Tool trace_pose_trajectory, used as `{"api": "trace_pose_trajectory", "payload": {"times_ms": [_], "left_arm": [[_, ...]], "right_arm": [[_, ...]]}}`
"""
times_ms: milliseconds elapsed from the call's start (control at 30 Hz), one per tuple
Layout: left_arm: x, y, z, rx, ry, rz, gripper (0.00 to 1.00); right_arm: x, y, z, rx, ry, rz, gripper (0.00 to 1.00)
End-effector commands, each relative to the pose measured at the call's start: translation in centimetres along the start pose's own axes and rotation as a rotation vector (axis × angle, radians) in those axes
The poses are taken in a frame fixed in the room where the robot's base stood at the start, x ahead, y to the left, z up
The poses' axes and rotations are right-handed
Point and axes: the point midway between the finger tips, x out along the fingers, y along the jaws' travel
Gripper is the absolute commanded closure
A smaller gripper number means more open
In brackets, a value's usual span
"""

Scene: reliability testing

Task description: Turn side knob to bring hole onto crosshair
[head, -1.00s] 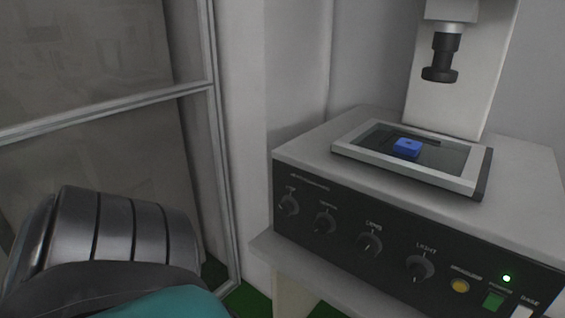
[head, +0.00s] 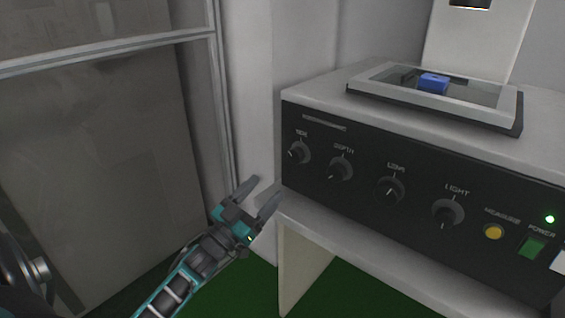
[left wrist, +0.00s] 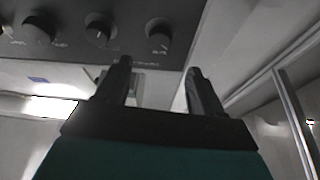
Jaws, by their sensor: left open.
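The machine's dark front panel (head: 365,192) carries several knobs in a row. The leftmost one, the likely side knob (head: 298,152), has a small label above it that looks like "SIDE". In the left wrist view a knob (left wrist: 159,35) shows at the panel's end, above and between the fingers. A blue block (head: 433,83) with a small hole on top sits on the framed glass stage (head: 440,103). No crosshair is visible. My left gripper (head: 257,190) is open and empty, left of and below the leftmost knob, apart from the panel. My right gripper is not in view.
Other knobs include depth (head: 340,169), one with an unclear label (head: 390,190) and light (head: 448,213). A yellow button (head: 493,232) and green power switch (head: 531,247) are at right. A white stand (head: 303,255) supports the machine. A glass partition (head: 100,170) is at left.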

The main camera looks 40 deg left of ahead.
Motion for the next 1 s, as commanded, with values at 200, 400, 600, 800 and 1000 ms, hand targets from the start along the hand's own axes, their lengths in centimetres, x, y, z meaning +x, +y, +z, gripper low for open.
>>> {"api": "trace_pose_trajectory", "payload": {"times_ms": [200,400,600,800,1000], "left_arm": [[4.9,0.0,-0.1,0.001,0.004,0.001,0.33],[8.4,0.0,0.0,0.000,0.001,-0.001,0.33],[10.2,0.0,0.1,0.000,-0.002,0.000,0.33],[10.6,0.0,0.1,0.000,-0.003,0.000,0.33],[10.6,0.0,0.1,0.000,-0.002,0.000,0.38]], "right_arm": [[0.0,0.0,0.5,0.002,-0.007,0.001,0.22],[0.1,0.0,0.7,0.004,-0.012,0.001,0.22],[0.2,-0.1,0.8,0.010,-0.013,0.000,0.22],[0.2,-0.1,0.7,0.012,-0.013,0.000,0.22],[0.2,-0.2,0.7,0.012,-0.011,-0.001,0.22]]}}
